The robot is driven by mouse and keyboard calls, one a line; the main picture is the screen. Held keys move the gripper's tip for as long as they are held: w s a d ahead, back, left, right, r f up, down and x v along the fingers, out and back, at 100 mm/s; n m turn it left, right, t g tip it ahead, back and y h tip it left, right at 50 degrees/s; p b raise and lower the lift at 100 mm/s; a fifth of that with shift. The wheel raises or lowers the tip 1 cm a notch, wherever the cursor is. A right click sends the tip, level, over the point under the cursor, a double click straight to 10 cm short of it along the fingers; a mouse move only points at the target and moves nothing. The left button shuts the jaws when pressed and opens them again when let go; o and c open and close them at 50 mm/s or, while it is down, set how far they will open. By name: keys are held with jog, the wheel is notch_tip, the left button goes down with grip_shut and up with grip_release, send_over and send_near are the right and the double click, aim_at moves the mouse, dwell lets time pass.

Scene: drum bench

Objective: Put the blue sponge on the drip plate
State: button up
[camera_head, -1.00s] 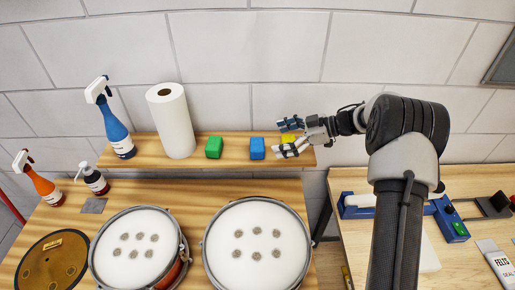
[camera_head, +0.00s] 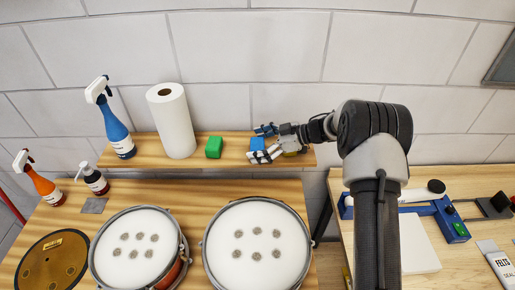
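The blue sponge (camera_head: 257,144) is a small block on the wooden shelf, right of a green sponge (camera_head: 214,147). My gripper (camera_head: 262,143) reaches in from the right at shelf height, with its fingers apart. One finger is behind the sponge and one in front, partly hiding it. I cannot tell whether either finger touches it. A yellow sponge (camera_head: 291,153) is mostly hidden behind my gripper. A small grey square plate (camera_head: 93,205), perhaps the drip plate, lies on the bench at the left, below a dark bottle.
The wooden shelf (camera_head: 185,161) also holds a paper towel roll (camera_head: 172,122) and a blue spray bottle (camera_head: 116,128). Two drums (camera_head: 257,245) (camera_head: 138,248) and a brown disc (camera_head: 50,262) fill the bench front. An orange spray bottle (camera_head: 42,186) and the dark bottle (camera_head: 94,181) stand at left.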

jog(key=c, duration=1)
jog(key=shift+c, duration=0.2)
